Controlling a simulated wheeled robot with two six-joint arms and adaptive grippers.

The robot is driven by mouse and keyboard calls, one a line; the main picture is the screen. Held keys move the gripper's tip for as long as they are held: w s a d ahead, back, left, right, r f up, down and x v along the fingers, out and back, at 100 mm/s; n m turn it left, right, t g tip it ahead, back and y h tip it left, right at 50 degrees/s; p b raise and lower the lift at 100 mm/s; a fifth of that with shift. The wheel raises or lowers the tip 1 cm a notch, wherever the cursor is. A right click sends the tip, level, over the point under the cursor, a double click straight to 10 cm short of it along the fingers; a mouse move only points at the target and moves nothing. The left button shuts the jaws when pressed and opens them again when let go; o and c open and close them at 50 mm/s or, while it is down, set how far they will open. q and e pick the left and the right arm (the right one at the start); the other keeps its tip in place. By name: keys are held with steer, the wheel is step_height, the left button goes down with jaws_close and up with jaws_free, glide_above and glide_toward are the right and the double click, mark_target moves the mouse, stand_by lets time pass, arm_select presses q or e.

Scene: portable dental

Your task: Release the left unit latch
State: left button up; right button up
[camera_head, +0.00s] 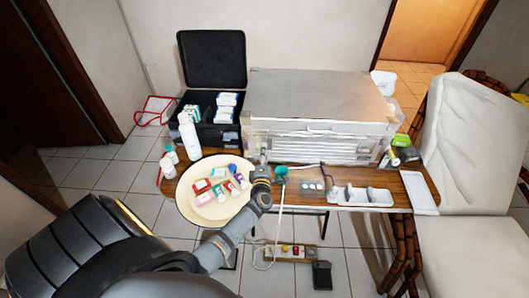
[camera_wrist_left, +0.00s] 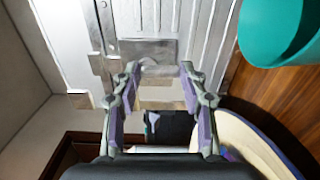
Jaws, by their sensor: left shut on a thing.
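The dental unit is a large grey metal case (camera_head: 318,92) on the wooden table; its metal front also shows in the left wrist view (camera_wrist_left: 185,20). My left gripper (camera_head: 263,158) is at the lower left of the case front. In the wrist view its two fingers (camera_wrist_left: 160,70) stand either side of a small metal latch (camera_wrist_left: 155,50) on the case and are shut on it. The latch's exact position is hard to tell, and in the head view the gripper hides it. My right gripper is not in view.
A cream round tray (camera_head: 186,201) with several small boxes and bottles lies left of my left gripper. A teal cup (camera_head: 281,171) stands close on its right. An open black case (camera_head: 211,62) is at the back left, and a white chair (camera_head: 470,150) is at the right.

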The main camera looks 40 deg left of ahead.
arm_select(q)
steer(key=shift+m, duration=0.4)
steer(key=o, duration=1.1)
steer(key=shift+o, duration=0.2)
steer(key=v, duration=1.2)
steer(key=shift+s+a, duration=0.1)
